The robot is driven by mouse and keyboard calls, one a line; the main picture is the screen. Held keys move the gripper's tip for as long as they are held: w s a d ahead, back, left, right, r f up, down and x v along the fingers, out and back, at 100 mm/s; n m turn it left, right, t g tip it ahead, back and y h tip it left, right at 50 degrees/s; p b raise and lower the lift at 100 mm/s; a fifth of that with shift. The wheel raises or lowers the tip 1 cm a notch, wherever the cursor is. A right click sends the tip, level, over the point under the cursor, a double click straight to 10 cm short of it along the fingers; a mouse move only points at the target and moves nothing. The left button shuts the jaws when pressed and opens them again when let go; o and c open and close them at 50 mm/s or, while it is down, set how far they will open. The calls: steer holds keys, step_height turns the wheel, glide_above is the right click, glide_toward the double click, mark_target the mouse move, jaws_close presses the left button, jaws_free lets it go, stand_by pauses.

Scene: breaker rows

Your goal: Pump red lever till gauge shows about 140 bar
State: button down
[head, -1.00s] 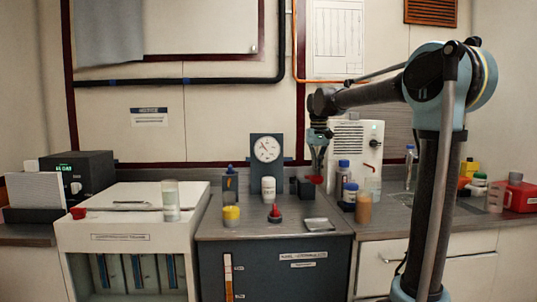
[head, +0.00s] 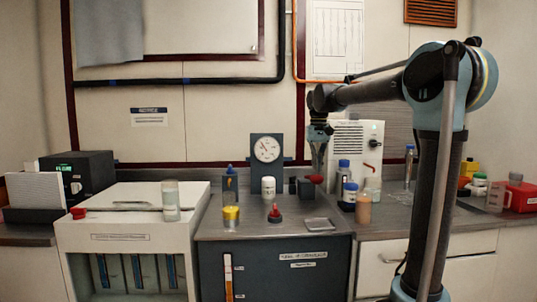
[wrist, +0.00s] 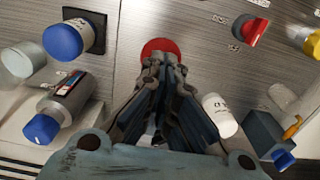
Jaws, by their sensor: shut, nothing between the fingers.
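The round gauge (head: 266,149) with a white face stands on a dark panel at the back of the middle counter. Its needle points to the upper left; the numbers are too small to read. A red knob (head: 315,179), apparently the lever's end, is right of the gauge. In the wrist view the red knob (wrist: 160,49) lies just beyond my fingertips; its shaft is hidden and I cannot tell whether they touch. My gripper (head: 318,174) points down, shut and empty, directly above or against the knob. It also shows in the wrist view (wrist: 163,66).
Another red knob (head: 275,213) sits at the counter's front, beside a yellow-topped jar (head: 231,215) and a metal tray (head: 320,224). A white bottle (head: 268,187) stands below the gauge. Blue-capped bottles (head: 343,176) stand close right of my gripper.

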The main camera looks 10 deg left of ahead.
mark_target(317, 175)
steer(key=shift+f, duration=0.15)
steer(key=shift+f, duration=3.95)
steer(key=shift+r, duration=4.15)
steer(key=shift+f, duration=0.1)
steer(key=shift+f, duration=3.4)
steer(key=shift+r, duration=3.5)
